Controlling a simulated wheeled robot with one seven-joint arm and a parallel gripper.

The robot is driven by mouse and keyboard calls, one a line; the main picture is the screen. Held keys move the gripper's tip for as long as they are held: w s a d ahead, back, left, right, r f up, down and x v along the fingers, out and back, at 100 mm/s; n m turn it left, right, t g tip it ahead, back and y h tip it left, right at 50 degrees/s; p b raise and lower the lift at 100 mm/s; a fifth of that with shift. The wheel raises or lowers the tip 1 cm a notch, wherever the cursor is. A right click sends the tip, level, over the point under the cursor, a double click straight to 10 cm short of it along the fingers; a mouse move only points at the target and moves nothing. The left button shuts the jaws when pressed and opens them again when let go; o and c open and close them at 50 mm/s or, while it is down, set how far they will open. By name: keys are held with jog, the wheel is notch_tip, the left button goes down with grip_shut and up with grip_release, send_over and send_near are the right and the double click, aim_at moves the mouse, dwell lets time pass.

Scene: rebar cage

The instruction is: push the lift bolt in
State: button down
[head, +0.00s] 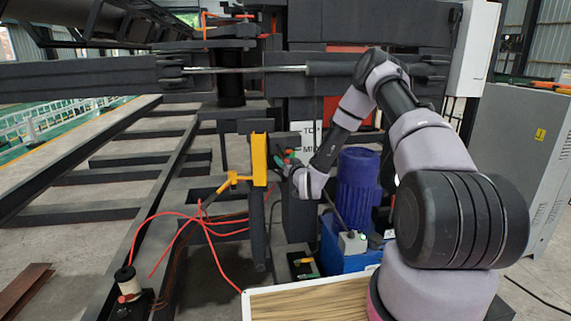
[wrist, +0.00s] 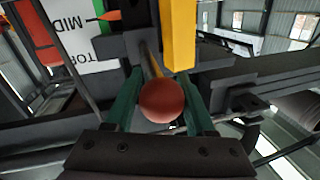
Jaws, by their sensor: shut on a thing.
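The lift bolt ends in a round red knob (wrist: 162,101), with a thin brass-coloured shaft (wrist: 152,62) running from it into a dark bracket (wrist: 124,45) in the wrist view. My gripper (wrist: 160,78) has its two green fingers on either side of the knob, shut on it. In the head view my gripper (head: 287,159) is at the dark post just right of the yellow bar (head: 259,158); the knob is hard to make out there. The yellow bar (wrist: 178,35) also stands close beside the shaft in the wrist view. The shaft's far end is hidden.
A white sign (head: 308,135) with lettering is behind my gripper, and an orange pointer (wrist: 104,16) lies over it in the wrist view. A blue motor (head: 358,188) stands right of the post. Red hoses (head: 190,217) loop at lower left. Dark steel beams surround the post.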

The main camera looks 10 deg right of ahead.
jog(key=shift+w+a+r, duration=0.1)
jog(key=shift+r, duration=0.05)
jog(key=shift+c, duration=1.6)
grip_release()
jog(key=shift+w, duration=0.1)
jog(key=shift+s, duration=0.3)
jog(key=s+d, duration=0.2)
jog(key=s, duration=0.8)
